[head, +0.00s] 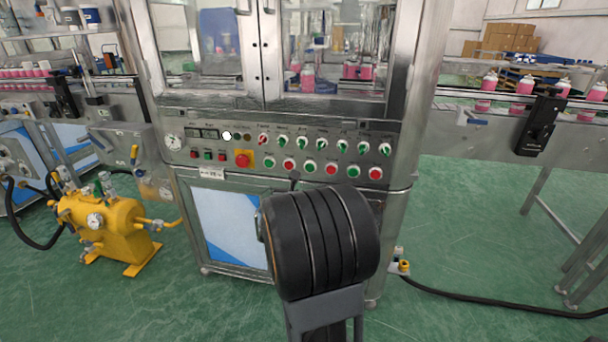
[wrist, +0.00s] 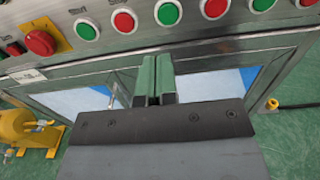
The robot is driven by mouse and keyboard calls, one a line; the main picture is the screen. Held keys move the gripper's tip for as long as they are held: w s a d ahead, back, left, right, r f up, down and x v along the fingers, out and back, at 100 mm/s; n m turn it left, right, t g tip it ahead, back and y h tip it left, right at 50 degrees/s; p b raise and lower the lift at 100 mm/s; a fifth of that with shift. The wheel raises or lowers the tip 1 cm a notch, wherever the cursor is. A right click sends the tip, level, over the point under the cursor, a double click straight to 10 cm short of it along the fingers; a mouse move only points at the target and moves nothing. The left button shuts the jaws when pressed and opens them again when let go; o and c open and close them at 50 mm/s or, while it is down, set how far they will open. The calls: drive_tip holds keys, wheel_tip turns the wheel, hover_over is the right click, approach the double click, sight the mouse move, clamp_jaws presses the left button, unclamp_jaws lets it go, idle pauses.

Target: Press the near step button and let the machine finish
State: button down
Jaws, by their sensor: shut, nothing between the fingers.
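The machine's control panel (head: 225,172) has a lower row of alternating green and red round buttons. I see no readable label that tells which is the near step button. In the wrist view the row runs along the top, with a green button (wrist: 168,12) between a red one (wrist: 125,20) on its left and a red one (wrist: 214,8) on its right. My gripper (wrist: 155,62) is shut and empty, its green fingertips together below that green button and apart from it in the picture. In the head view my black arm hides most of the gripper.
A red emergency button (head: 242,160) sits on a yellow plate left of the row. Rotary switches (head: 322,145) line the panel above. Glass doors (head: 325,50) are closed over pink cans. A yellow pump (head: 105,225) stands on the floor at left. A conveyor (head: 480,105) with pink cans runs right.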

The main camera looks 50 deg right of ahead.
sight(305, 168)
drive_tip(key=b+x, duration=0.1)
drive_tip(key=x, duration=0.9)
drive_tip(key=shift+b, duration=0.3)
